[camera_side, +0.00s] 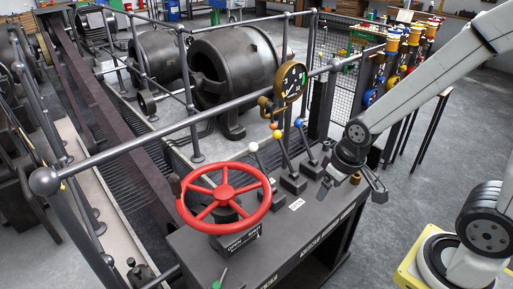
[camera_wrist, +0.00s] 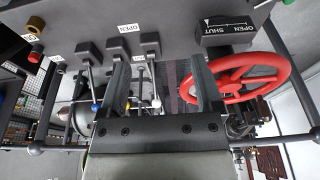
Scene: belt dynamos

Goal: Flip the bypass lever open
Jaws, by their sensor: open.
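Three levers stand on the dark console (camera_side: 225,262), with a white knob (camera_side: 254,147), a yellow knob (camera_side: 277,134) and a blue knob (camera_side: 298,123). I cannot read which one is the bypass lever. A small OPEN plate (camera_side: 296,204) lies in front of the levers. My gripper (camera_side: 350,190) is open and empty, above the console's right part, to the right of the levers. In the wrist view my gripper (camera_wrist: 160,75) has its fingers apart. The white-knobbed lever (camera_wrist: 157,103) appears between them, and the blue-knobbed lever (camera_wrist: 95,107) is left of them.
A red handwheel (camera_side: 225,190) stands left of the levers, with an OPEN/SHUT block (camera_side: 237,243) in front. Colourful valves (camera_side: 385,65) stand at the back right.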

